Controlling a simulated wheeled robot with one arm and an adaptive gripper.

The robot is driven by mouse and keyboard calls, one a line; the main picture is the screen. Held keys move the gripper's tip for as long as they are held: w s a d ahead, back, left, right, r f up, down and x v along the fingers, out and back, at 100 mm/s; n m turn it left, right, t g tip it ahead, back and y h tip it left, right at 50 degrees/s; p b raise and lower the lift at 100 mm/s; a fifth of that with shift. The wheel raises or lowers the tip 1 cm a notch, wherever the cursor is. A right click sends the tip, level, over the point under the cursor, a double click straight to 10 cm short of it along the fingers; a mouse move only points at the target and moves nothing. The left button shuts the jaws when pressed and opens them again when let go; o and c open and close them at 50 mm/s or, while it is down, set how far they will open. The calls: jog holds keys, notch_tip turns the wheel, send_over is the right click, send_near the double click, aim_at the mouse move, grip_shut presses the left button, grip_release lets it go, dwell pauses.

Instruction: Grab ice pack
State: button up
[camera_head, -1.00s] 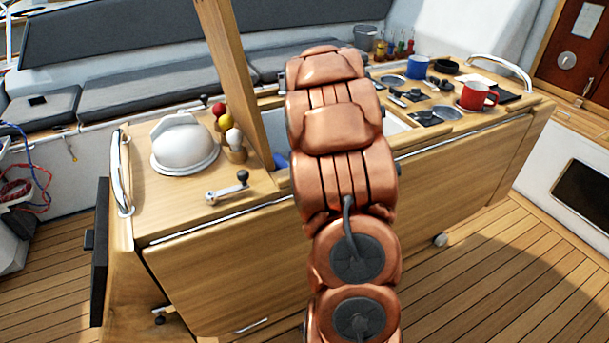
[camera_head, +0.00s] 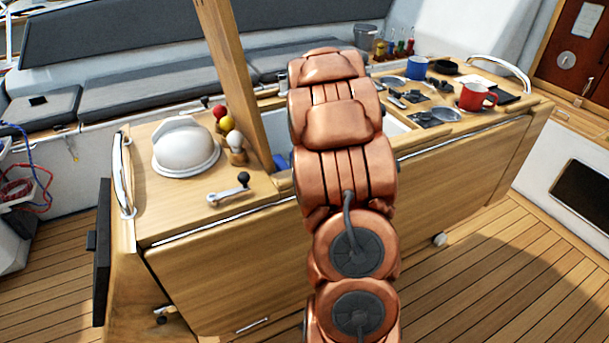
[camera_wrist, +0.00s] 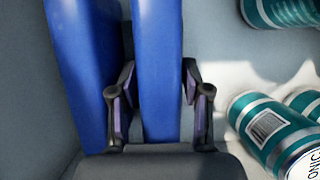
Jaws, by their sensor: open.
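In the wrist view, two tall blue ice packs stand side by side, a left one (camera_wrist: 85,60) and a right one (camera_wrist: 157,40). My gripper (camera_wrist: 158,88) is open, with one finger on each side of the right pack. The left finger lies in the gap between the two packs. I cannot tell whether the fingers touch the pack. In the head view, a bit of blue pack (camera_head: 281,161) shows in the open compartment, and my arm hides the gripper.
Several teal cans (camera_wrist: 270,128) lie right of the packs in the compartment, close to the right finger. A grey wall bounds the left side. In the head view, a wooden post (camera_head: 240,85) rises beside the opening, and a red mug (camera_head: 475,97) stands on the counter to the right.

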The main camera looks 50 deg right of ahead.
jog(key=shift+f, duration=0.1)
grip_shut()
dwell(0.4)
jog(key=shift+b, duration=0.95)
